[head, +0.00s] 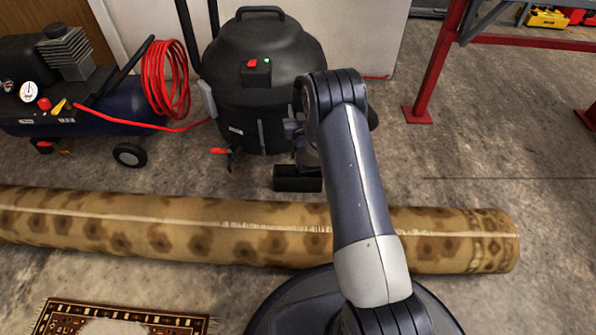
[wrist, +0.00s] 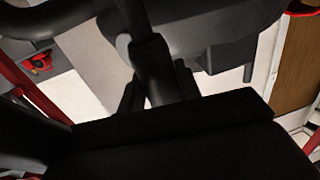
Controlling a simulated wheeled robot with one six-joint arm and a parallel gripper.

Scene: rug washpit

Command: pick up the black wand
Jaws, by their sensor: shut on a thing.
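The black wand (wrist: 153,62) shows in the wrist view as a dark tube running down from the top to between my fingers. My gripper (wrist: 158,90) is shut on it. A wide dark block fills the lower wrist view and hides what lies behind it. In the head view my gripper (head: 300,145) is in front of the black vacuum drum, mostly hidden by my own wrist. A black wide end piece (head: 297,178), seemingly the wand's, shows just below it. The rest of the wand is hidden there.
The black vacuum drum (head: 262,70) stands right behind my gripper. A blue compressor (head: 110,105) with a red hose (head: 168,80) is at left. A rolled rug (head: 170,225) lies across the front. A red steel frame (head: 437,75) stands at right; floor before it is clear.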

